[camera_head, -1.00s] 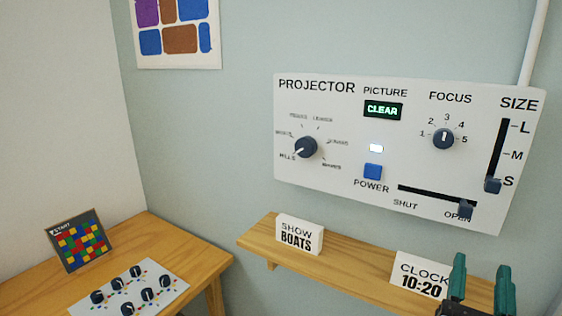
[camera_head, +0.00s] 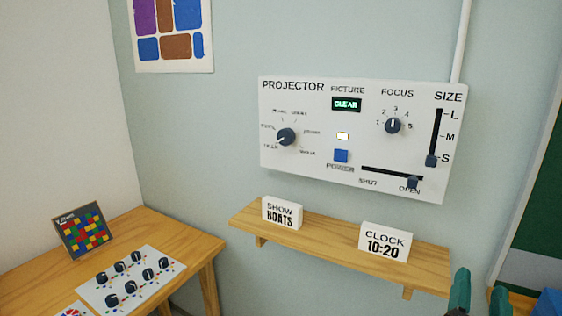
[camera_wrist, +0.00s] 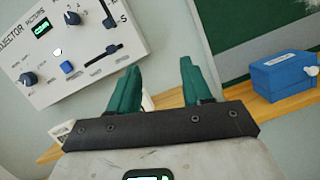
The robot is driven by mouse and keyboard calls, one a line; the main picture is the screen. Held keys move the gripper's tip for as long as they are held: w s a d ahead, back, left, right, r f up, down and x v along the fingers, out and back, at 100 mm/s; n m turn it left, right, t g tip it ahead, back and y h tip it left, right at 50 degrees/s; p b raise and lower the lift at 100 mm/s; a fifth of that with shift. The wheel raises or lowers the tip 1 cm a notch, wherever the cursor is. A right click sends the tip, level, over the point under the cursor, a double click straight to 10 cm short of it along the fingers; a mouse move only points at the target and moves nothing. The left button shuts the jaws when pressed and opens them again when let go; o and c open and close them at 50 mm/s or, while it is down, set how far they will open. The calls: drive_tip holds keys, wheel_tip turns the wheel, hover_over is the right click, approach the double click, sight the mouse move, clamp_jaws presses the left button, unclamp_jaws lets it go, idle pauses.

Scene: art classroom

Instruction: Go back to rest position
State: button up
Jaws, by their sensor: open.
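My gripper (camera_head: 482,300) shows at the bottom right of the head view, its green fingers apart and holding nothing. In the wrist view my gripper (camera_wrist: 160,88) is open and empty, in front of the wall below and right of the projector panel. The projector panel (camera_head: 300,172) hangs on the wall and also fills the upper left of the wrist view (camera_wrist: 100,75). Its display reads CLEAR, the lower slider is at OPEN, the size slider is near S, and the left dial's pointer is toward the lower left.
A wooden wall shelf (camera_head: 330,246) holds SHOW BOATS (camera_head: 282,213) and CLOCK 10:20 (camera_head: 385,242) cards. A table (camera_head: 190,255) at left carries a knob board (camera_head: 130,278) and a coloured grid card (camera_head: 84,232). A blue box (camera_wrist: 283,77) sits on a ledge by a green board (camera_wrist: 250,20).

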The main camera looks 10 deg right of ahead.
drive_tip(key=s+d+f+m+g+y, duration=0.2)
drive_tip(key=s+f+m+g, duration=0.2)
drive_tip(key=f+m, duration=0.45)
drive_tip(key=s+d+f+m+g+y, duration=0.35)
drive_tip(key=f+m, duration=0.25)
drive_tip(key=f, duration=0.5)
drive_tip(key=s+a+f+m+g+y, duration=0.7)
drive_tip(key=s+a+f+m, duration=0.3)
drive_tip(key=s+f, duration=0.4)
drive_tip(key=shift+s+a+f+m+y, duration=0.15)
drive_tip(key=shift+a+f+m+y, duration=0.2)
drive_tip(key=shift+a+f, duration=0.25)
